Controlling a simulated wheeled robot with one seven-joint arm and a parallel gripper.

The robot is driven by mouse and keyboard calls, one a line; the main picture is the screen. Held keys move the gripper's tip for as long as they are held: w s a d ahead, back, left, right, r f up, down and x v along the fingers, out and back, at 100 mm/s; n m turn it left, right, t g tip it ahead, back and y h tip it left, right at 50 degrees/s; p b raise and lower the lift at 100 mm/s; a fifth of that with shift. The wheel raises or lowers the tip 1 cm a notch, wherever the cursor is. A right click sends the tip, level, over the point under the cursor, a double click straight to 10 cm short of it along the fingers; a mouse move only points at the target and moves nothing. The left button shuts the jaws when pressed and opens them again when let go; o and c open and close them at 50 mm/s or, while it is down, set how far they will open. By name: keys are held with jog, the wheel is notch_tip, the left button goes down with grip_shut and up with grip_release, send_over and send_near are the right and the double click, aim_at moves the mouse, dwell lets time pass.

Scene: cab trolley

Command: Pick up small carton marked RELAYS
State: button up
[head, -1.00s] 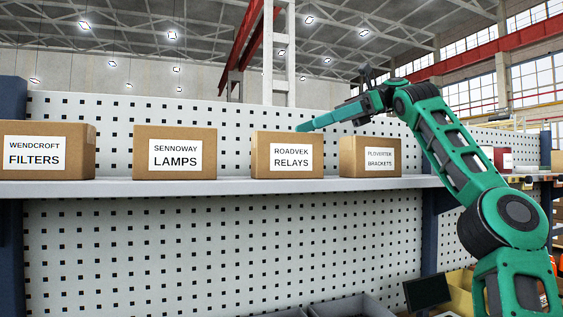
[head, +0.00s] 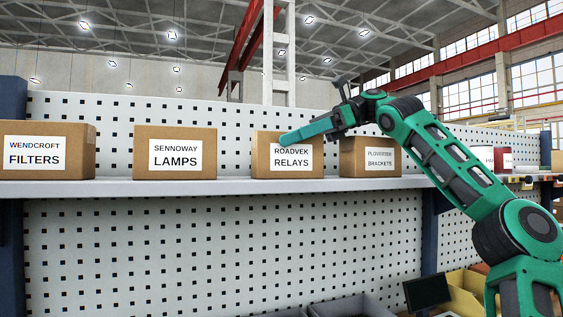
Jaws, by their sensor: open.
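The small carton marked ROADVEK RELAYS (head: 290,165) stands upright on the grey shelf (head: 230,187), its white label facing me. My gripper (head: 292,137) is open, with its green finger in front of the carton's upper part in the picture, covering the top edge of the label. Only one finger shows clearly, and I cannot tell whether it touches the carton. Nothing is seen held.
A carton marked LAMPS (head: 175,153) stands to the left, and one marked FILTERS (head: 46,150) beyond it. A BRACKETS carton (head: 370,158) stands close on the right, under my arm. A perforated panel (head: 240,115) backs the shelf.

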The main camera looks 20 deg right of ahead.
jog(key=c, duration=1.4)
jog(key=shift+r, duration=0.15)
